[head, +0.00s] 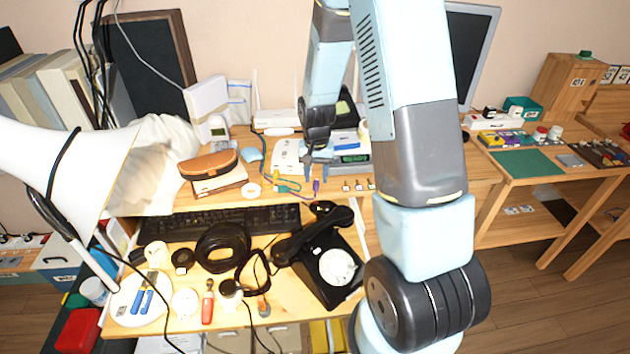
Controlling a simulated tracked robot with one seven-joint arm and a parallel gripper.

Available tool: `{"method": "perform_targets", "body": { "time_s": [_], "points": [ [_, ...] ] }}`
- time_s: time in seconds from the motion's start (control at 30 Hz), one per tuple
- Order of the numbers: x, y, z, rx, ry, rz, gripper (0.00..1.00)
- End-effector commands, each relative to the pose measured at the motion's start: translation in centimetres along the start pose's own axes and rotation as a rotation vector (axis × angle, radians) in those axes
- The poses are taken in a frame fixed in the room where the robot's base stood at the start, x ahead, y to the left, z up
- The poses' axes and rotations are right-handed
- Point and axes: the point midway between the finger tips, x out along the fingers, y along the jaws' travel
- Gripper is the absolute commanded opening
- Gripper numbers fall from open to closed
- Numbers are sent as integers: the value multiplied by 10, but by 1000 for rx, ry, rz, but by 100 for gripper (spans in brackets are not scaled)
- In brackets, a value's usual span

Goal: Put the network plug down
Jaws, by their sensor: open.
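My gripper (317,172) points down over the raised back shelf of the desk, in front of a white device with a small display. Its jaws are open, with no object clearly visible between them. A small purple plug-like end (316,187) lies just below the fingertips. A teal cable end (283,187) lies on the shelf just left of them. Which of these is the network plug is too small to tell, as is whether a fingertip touches either.
A black dial phone (325,265) stands on the desk below, in front of a black keyboard (215,223). Several small plug-like pieces (358,185) lie right of the gripper. A brown case (208,163) is at left. My arm hides the desk's right part.

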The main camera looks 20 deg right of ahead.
Motion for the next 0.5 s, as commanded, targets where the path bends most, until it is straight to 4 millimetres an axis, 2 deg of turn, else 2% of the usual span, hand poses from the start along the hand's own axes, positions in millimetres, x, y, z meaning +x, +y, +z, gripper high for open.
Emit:
{"method": "perform_targets", "body": {
  "time_s": [0.3,0.5],
  "points": [
    [-58,0,-1,0,5,-2,43],
    [-84,0,-1,1,3,-1,43]
  ]
}}
